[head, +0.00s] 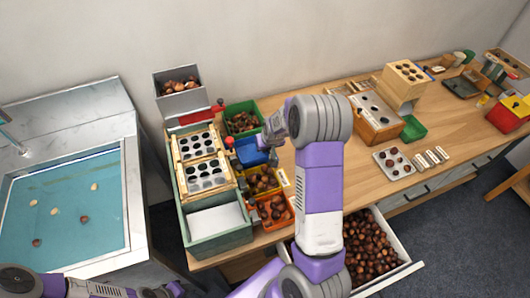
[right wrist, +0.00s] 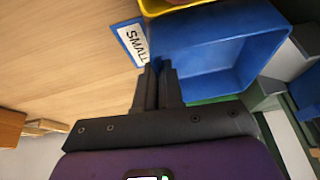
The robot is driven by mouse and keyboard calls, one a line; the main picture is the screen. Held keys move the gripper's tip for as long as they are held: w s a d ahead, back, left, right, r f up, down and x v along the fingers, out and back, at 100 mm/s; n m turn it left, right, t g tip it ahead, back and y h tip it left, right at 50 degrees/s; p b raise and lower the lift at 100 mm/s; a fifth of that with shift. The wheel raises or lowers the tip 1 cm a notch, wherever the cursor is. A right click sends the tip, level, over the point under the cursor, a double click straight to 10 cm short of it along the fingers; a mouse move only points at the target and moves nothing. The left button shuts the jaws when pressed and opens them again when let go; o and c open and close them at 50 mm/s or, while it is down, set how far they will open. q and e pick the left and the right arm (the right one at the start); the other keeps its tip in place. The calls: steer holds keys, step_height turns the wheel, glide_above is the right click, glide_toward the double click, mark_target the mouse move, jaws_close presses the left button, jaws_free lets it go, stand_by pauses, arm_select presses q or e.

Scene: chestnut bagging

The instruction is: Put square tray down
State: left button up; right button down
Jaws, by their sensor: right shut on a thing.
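The square blue tray (head: 250,153) stands in a row between the green and yellow bins, left of my right arm. In the right wrist view the blue tray (right wrist: 203,50) appears empty, with a white "SMALL" label (right wrist: 133,42) at its edge. My right gripper (head: 273,153) is at the tray's right side. In the right wrist view its fingers (right wrist: 159,68) are closed together on the tray's wall beside the label. I cannot tell whether the tray touches the table. My left gripper (head: 168,291) is low at the bottom left, away from the tray; its jaws are unclear.
A green bin (head: 257,108) is behind the tray; a yellow bin (head: 244,184) and an orange bin (head: 286,219) with chestnuts are in front. The green-framed sorter (head: 180,218) is close on the left. An open drawer (head: 401,248) of chestnuts juts out. Table (head: 355,185) is bare right of my arm.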

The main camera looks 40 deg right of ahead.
step_height(320, 180, down, 2)
steer(key=shift+f, duration=0.1)
steer(key=shift+w+a+f+b, duration=0.1)
steer(key=shift+a+f+b, duration=0.1)
steer(key=shift+b, duration=0.15)
steer(key=shift+r, duration=0.15)
steer(key=shift+f, duration=0.2)
steer(key=c, duration=1.3)
jaws_free()
steer(key=shift+r, duration=0.1)
